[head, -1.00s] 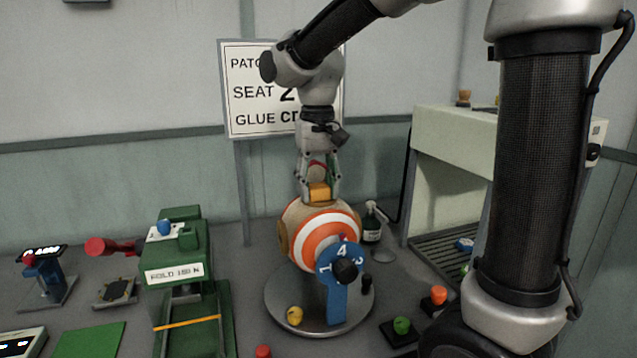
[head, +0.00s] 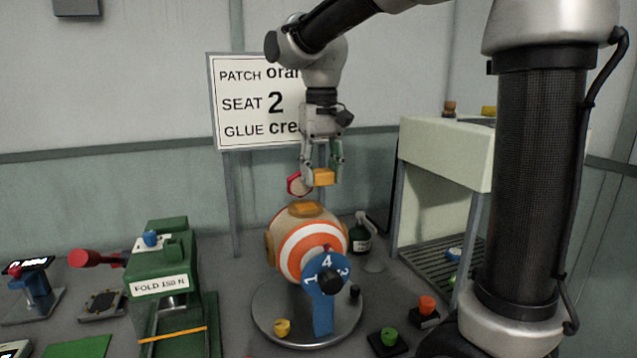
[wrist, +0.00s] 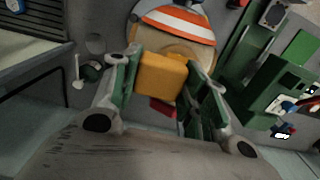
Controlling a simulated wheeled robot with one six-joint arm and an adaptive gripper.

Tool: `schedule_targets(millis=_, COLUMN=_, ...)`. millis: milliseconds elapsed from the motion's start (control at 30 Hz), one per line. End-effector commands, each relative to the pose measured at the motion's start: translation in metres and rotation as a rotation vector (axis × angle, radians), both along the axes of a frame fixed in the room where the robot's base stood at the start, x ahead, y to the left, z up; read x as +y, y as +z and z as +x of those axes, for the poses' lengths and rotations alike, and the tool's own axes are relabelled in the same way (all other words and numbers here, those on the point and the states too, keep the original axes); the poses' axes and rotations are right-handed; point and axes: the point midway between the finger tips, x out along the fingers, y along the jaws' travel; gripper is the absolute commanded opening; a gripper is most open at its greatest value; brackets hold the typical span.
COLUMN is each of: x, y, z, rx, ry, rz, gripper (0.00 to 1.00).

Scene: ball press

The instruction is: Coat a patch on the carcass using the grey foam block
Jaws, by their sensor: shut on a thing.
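The carcass (head: 285,222) is a tan ball with orange and white rings, sitting in a round grey stand behind a blue numbered plate. An amber patch (head: 306,209) shows on its top. My gripper (head: 323,176) is above the carcass, clear of it, and shut on a block (head: 324,178). The block looks orange-yellow, not grey. In the wrist view the block (wrist: 161,75) sits between the fingers, with the striped carcass (wrist: 182,20) beyond. The block's underside is hidden.
A sign (head: 240,85) stands behind, partly hidden by my arm. A green press (head: 160,260) is at left. A dark bottle (head: 360,240) and a pale cabinet (head: 445,155) are at right. A red-rimmed disc (head: 297,184) is behind the gripper.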

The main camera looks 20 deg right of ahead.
Motion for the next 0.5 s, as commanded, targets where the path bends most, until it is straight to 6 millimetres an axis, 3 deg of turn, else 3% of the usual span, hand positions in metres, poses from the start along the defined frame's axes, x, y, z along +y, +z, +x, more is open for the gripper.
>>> schedule_targets(millis=233, x=-0.005, y=0.022, z=-0.002, rx=-0.001, ry=-0.001, rz=0.000, gripper=0.21)
schedule_targets(millis=500, x=-0.006, y=0.027, z=-0.003, rx=0.000, ry=-0.001, rz=0.000, gripper=0.21)
